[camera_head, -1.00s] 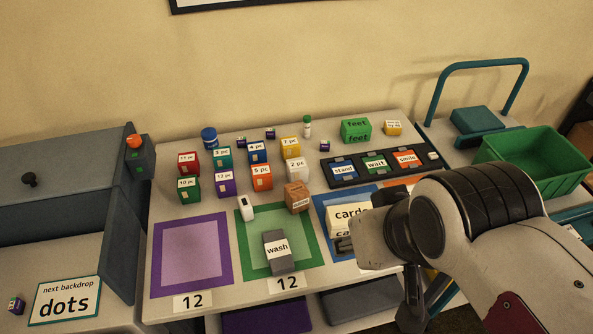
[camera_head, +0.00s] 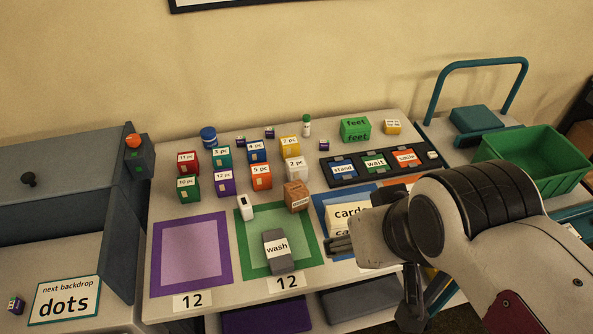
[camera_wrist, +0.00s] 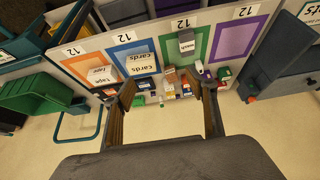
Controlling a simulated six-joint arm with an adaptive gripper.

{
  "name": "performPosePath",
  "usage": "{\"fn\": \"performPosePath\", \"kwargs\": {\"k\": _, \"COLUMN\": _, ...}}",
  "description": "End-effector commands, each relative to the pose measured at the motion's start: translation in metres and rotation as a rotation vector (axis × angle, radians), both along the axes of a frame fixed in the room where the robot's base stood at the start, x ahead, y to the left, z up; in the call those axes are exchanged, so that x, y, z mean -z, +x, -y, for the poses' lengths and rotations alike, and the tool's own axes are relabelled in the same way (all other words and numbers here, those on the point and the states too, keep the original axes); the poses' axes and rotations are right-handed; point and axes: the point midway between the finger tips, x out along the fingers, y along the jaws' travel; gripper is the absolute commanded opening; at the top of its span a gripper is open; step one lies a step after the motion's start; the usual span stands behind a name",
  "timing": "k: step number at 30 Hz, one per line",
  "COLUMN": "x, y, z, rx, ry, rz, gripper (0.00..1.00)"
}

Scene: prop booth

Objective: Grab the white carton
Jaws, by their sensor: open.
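The white carton (camera_head: 296,170), marked "2 pc", stands upright on the table, at the right of the front row of coloured cartons. My gripper (camera_head: 340,244) is beside the cream "cards" box (camera_head: 347,216), nearer the front edge than the white carton and to its right, clearly apart from it. In the wrist view my gripper (camera_wrist: 168,92) is open, with nothing between its fingers. The cartons show small and crowded beyond the fingers there, and I cannot pick out the white one surely.
A brown box (camera_head: 297,197) stands just in front of the white carton, an orange carton (camera_head: 261,176) to its left and a yellow carton (camera_head: 289,147) behind it. A grey "wash" box (camera_head: 277,250) lies on the green mat (camera_head: 252,228). The purple mat (camera_head: 190,254) is bare.

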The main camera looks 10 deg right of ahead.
Motion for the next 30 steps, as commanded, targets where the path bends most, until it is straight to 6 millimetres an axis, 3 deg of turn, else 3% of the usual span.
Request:
{"fn": "performPosePath", "kwargs": {"k": 5, "x": -0.002, "y": 0.006, "z": 0.000, "rx": -0.001, "ry": 0.000, "rz": -0.002, "gripper": 0.57}}
{"fn": "performPosePath", "kwargs": {"k": 11, "x": -0.005, "y": 0.026, "z": 0.000, "rx": -0.004, "ry": 0.000, "rz": -0.009, "gripper": 0.57}}
{"fn": "performPosePath", "kwargs": {"k": 30, "x": 0.000, "y": 0.135, "z": -0.001, "rx": -0.016, "ry": 0.002, "rz": -0.036, "gripper": 0.57}}
